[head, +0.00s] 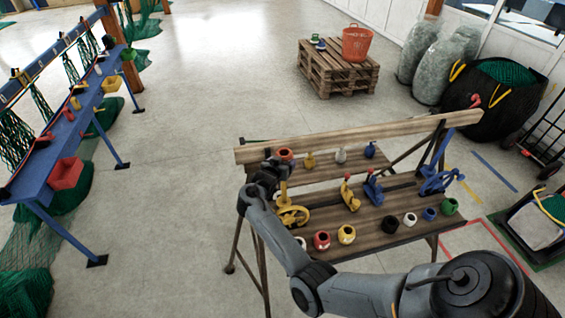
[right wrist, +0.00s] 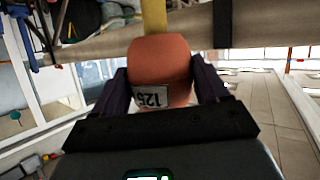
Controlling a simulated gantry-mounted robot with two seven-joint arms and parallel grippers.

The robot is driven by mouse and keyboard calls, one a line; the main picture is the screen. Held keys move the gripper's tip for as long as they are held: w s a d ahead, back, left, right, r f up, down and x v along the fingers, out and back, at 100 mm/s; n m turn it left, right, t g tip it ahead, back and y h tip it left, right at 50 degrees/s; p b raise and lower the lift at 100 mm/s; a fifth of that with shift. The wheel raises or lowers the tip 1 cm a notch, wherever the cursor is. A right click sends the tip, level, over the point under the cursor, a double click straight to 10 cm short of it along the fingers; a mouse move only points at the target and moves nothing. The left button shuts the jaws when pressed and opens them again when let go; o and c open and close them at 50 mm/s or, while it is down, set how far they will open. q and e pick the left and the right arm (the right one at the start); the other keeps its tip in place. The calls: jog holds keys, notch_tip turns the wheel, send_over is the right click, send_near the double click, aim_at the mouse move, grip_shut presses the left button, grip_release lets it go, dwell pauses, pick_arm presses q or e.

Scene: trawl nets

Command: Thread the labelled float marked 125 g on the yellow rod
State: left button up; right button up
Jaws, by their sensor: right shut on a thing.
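My right gripper (head: 272,168) is shut on an orange-red float (head: 284,154). In the right wrist view the float (right wrist: 160,62) sits between the two dark fingers, and its white label reads 125, upside down. The yellow rod (head: 283,187) stands on a yellow wheel-like base (head: 292,216) at the left of the bench. The float is at the rod's upper end in the head view. In the right wrist view the yellow rod (right wrist: 154,18) meets the float's far side. I cannot tell whether the rod is inside the float's hole. My left gripper is out of view.
The wooden bench (head: 372,232) carries yellow and blue fittings (head: 349,194) beside the yellow base. Several coloured floats stand along its front, including red (head: 321,240) and green (head: 449,206). More floats stand behind. A wooden rail (head: 350,136) crosses the back.

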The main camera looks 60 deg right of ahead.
jog(key=o, duration=1.1)
jog(key=shift+a, duration=0.1)
